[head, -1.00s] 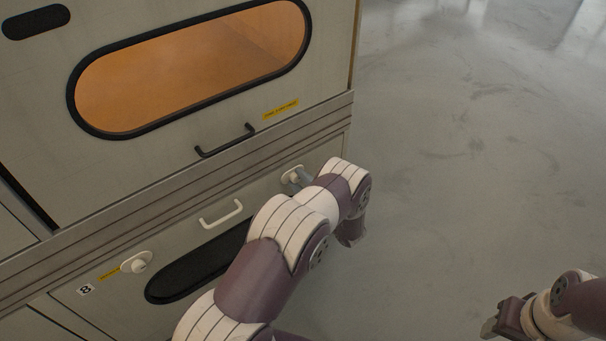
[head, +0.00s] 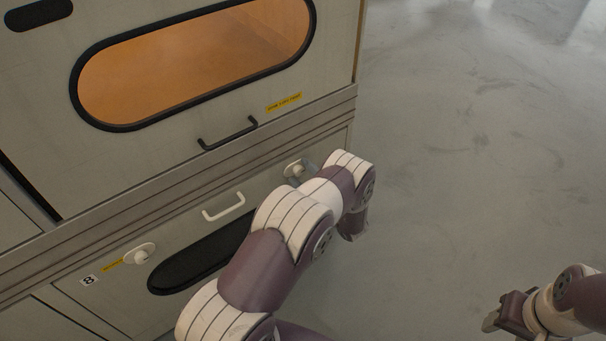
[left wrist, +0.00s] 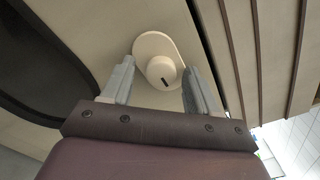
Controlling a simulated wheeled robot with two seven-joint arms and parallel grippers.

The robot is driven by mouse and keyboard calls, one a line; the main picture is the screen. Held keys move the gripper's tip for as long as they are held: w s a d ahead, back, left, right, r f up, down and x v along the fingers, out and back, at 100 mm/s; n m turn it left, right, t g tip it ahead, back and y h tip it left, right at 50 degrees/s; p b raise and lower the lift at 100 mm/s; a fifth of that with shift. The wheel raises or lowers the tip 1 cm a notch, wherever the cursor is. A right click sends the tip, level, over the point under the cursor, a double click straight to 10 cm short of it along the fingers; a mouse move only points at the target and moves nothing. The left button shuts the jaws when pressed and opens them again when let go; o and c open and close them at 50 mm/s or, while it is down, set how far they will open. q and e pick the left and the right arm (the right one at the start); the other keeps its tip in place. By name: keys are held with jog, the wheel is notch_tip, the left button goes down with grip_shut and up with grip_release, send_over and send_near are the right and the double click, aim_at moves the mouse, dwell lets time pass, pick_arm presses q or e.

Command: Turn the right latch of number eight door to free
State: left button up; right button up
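The number eight door (head: 90,315) is the lower panel in the head view, with an "8" label (head: 89,280) at its left. Its right latch (head: 294,167) is a pale round knob on an oval plate, partly hidden by my left arm. In the left wrist view the latch knob (left wrist: 161,70) shows a dark mark low on its right side. My left gripper (left wrist: 160,78) is open, one finger on each side of the knob; contact is not clear. My right gripper (head: 497,318) is at the lower right, far from the door; its opening is unclear.
The door also has a left latch (head: 139,254), a white handle (head: 224,207) and a dark oval window (head: 195,268). Above is another door with an orange-lit window (head: 190,70) and black handle (head: 228,133). The floor (head: 480,150) at right is clear.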

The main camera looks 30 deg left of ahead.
pick_arm(q)
jog(key=p+v, duration=0.2)
jog(key=v, duration=1)
jog(key=shift+s+d, duration=0.2)
jog(key=shift+d, duration=0.15)
